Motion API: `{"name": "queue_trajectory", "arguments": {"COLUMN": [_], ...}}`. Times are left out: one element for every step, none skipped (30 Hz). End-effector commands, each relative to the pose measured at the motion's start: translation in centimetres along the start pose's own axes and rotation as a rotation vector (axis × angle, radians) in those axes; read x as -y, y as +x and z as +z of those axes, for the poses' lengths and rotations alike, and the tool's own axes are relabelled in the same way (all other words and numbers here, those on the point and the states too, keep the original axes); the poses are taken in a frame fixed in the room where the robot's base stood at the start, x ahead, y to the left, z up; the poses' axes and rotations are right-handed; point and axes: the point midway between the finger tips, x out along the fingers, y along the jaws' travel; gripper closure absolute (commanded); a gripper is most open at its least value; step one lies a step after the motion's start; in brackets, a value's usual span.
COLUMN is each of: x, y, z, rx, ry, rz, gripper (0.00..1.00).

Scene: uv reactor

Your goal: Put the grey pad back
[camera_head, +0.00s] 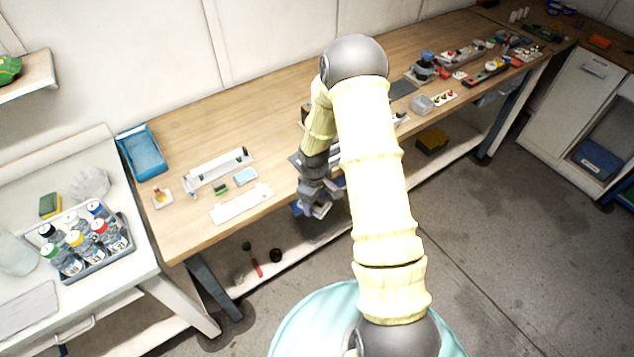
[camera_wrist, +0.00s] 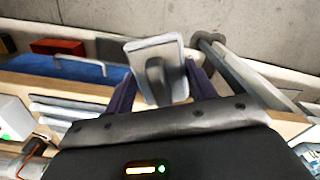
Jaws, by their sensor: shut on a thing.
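In the head view the pad is too small and too covered to make out clearly. I cannot tell whether it touches anything.
The wooden bench (camera_head: 190,133) holds a blue tray (camera_head: 143,152), a white rail fixture (camera_head: 217,170) and a white plate (camera_head: 241,204). Several small parts crowd its right end. A bottle rack (camera_head: 95,258) stands at left. The wrist view shows a blue bin (camera_wrist: 92,72) and stacked grey plates (camera_wrist: 68,110).

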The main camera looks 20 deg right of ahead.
Motion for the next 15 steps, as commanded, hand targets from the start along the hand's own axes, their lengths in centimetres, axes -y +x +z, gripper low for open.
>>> {"name": "queue_trajectory", "arguments": {"x": [0.2, 0.4, 0.5, 0.7, 0.8, 1.0, 1.1, 1.3, 1.4, 1.5, 1.6, 1.7, 1.8, 1.9, 1.9], "y": [0.7, 1.0, 1.4, 1.6, 1.9, 2.3, 2.6, 2.9, 3.2, 3.4, 3.6, 3.8, 4.0, 4.1, 4.2], "z": [0.0, 0.0, 0.1, 0.1, 0.1, 0.0, 0.1, 0.1, 0.1, 0.1, 0.1, 0.1, 0.1, 0.2, 0.2], "rx": [0.001, 0.001, 0.001, 0.001, 0.001, 0.0, 0.001, 0.001, 0.002, 0.001, 0.001, 0.0, 0.0, 0.001, 0.0], "ry": [0.072, 0.119, 0.182, 0.228, 0.275, 0.337, 0.385, 0.43, 0.489, 0.531, 0.568, 0.613, 0.641, 0.665, 0.69], "rz": [0.0, 0.0, 0.0, 0.0, 0.0, -0.001, -0.001, -0.002, -0.002, -0.002, -0.002, -0.002, -0.002, -0.002, -0.002], "gripper": [0.69, 0.69, 0.69, 0.69, 0.69, 0.69, 0.69, 0.69, 0.69, 0.69, 0.69, 0.69, 0.69, 0.69, 0.69]}}
